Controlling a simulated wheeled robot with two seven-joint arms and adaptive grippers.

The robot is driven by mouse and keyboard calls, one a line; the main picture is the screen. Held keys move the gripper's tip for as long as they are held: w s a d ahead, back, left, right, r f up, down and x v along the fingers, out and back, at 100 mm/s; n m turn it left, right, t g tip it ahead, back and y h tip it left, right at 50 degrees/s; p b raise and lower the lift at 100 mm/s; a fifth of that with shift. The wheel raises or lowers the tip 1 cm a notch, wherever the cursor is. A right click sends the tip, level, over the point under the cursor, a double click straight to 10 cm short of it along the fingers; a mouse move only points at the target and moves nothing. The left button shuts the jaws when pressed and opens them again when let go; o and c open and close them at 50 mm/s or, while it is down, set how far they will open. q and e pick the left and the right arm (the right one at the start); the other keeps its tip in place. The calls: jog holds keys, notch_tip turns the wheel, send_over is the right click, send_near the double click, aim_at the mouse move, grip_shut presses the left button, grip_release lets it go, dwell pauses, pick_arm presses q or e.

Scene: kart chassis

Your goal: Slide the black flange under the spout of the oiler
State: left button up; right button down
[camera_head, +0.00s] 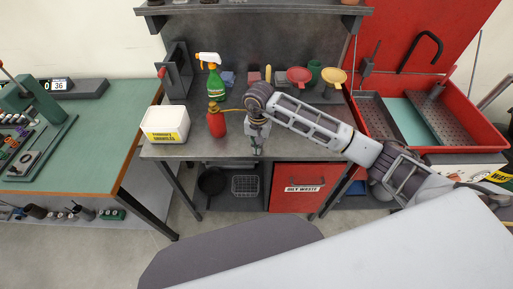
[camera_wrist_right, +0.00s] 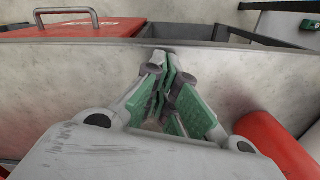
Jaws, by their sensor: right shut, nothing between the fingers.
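The red oiler (camera_head: 216,123) stands upright on the grey workbench, with its thin spout reaching right toward my right wrist. My right gripper (camera_head: 257,148) points down near the bench's front edge, to the right of the oiler and apart from its body. In the wrist view, the green-padded fingers of my right gripper (camera_wrist_right: 170,100) are shut with nothing held. A red rounded body, apparently the oiler (camera_wrist_right: 275,140), shows at the right there. I cannot make out the black flange in either view; my arm or gripper may hide it. My left gripper is not in view.
A green spray bottle (camera_head: 215,84) and funnels (camera_head: 299,76) stand behind. A red parts washer (camera_head: 470,117) is at the right.

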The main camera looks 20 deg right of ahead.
jog(key=shift+w+d, duration=0.15)
jog(key=shift+w, duration=0.15)
jog(key=shift+w+d, duration=0.1)
